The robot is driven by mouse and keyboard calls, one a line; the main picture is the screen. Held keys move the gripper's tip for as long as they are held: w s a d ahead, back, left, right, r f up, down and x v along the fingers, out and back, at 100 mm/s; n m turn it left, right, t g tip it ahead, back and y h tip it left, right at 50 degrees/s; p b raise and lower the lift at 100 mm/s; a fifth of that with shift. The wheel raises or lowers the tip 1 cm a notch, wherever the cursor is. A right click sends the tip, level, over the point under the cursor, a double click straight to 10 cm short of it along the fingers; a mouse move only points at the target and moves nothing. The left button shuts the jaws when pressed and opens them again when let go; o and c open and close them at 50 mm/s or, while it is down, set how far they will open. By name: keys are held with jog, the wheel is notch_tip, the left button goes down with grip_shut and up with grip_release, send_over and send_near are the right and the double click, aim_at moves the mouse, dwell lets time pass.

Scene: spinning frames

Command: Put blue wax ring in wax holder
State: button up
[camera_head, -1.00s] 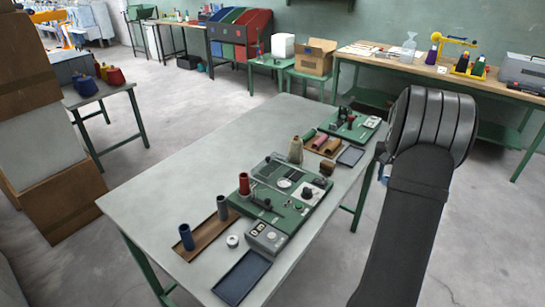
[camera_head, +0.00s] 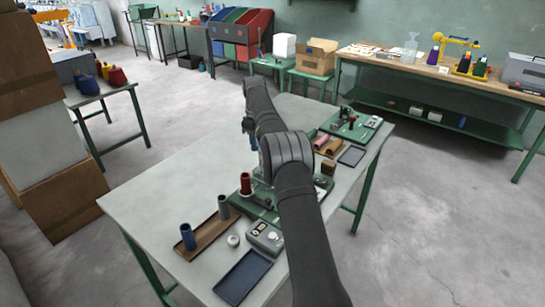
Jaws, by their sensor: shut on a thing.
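My gripper (camera_head: 249,125) hangs over the middle of the grey table, above and behind the green winding unit. It is small and dark in the picture. A small blue piece (camera_head: 254,143) shows just below it, and I take this to be the blue wax ring, held in the jaws. Its ring shape is too small to make out. The nearer green winding unit (camera_head: 263,212) stands on the table, largely covered by my arm. I cannot pick out the wax holder, which may be hidden behind the arm.
A brown tray (camera_head: 207,236) holds a blue and a grey spool at the front left. A small white round piece (camera_head: 233,240), a grey control box (camera_head: 265,237) and a dark blue tray (camera_head: 241,278) lie nearby. The left part of the table (camera_head: 165,190) is clear.

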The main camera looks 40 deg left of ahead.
jog(key=f, duration=0.2)
jog(key=s+a+f, duration=0.1)
jog(key=f, duration=0.1)
jog(key=shift+f, duration=0.1)
jog(key=shift+w+f, duration=0.1)
jog(key=shift+f, duration=2.8)
jog(key=shift+f, duration=0.1)
jog(key=o, duration=0.9)
jog(key=shift+o, duration=0.2)
notch_tip(320, 180, up, 11)
jog(key=shift+o, duration=0.5)
jog(key=shift+r, duration=0.65)
